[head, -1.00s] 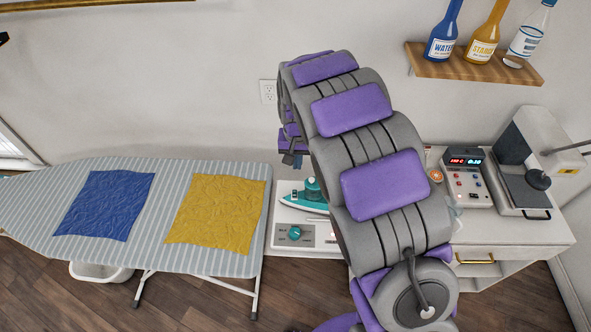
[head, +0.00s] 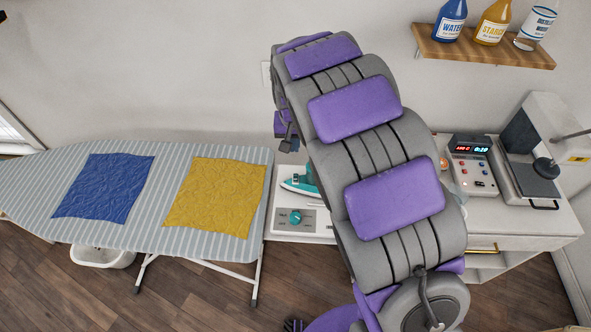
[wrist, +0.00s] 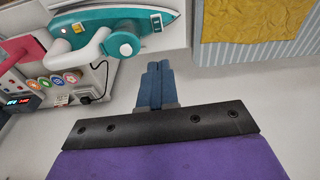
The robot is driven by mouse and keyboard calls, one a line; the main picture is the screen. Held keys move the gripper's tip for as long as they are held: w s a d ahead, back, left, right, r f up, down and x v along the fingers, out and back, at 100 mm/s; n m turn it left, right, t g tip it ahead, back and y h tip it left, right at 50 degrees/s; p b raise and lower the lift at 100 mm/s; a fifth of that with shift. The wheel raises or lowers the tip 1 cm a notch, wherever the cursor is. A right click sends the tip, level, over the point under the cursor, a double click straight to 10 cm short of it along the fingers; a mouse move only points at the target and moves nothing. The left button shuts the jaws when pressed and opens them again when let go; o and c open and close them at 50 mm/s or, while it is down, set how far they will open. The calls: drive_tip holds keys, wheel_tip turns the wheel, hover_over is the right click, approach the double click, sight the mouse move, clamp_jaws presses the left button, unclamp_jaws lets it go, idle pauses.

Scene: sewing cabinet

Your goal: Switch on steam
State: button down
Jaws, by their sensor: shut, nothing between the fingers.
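The teal and white iron (head: 298,182) rests on a white station right of the ironing board, partly hidden by my arm. The station's front panel (head: 300,219) carries a teal dial (head: 296,217). In the wrist view the iron (wrist: 140,24) lies at the top left, with a round teal part (wrist: 123,45) near its end. My gripper (wrist: 153,85) is shut and empty, its blue fingers apart from the iron, just below it in that view. In the head view my gripper (head: 287,144) hangs above and left of the iron. Small labels are unreadable.
The ironing board (head: 222,150) holds a blue cloth (head: 103,186) and a yellow cloth (head: 216,196). A control box (head: 471,165) with a lit display stands right of my arm. Several coloured round buttons (wrist: 50,82) show in the wrist view. A bottle shelf (head: 485,50) is above.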

drive_tip(key=b, duration=0.2)
approach(296, 178)
drive_tip(key=f, duration=0.2)
drive_tip(key=w+f, duration=0.1)
drive_tip(key=f, duration=0.1)
drive_tip(key=w+a+f, duration=0.1)
drive_tip(key=f, duration=0.1)
drive_tip(key=shift+w+f, duration=0.25)
drive_tip(key=shift+f, duration=0.15)
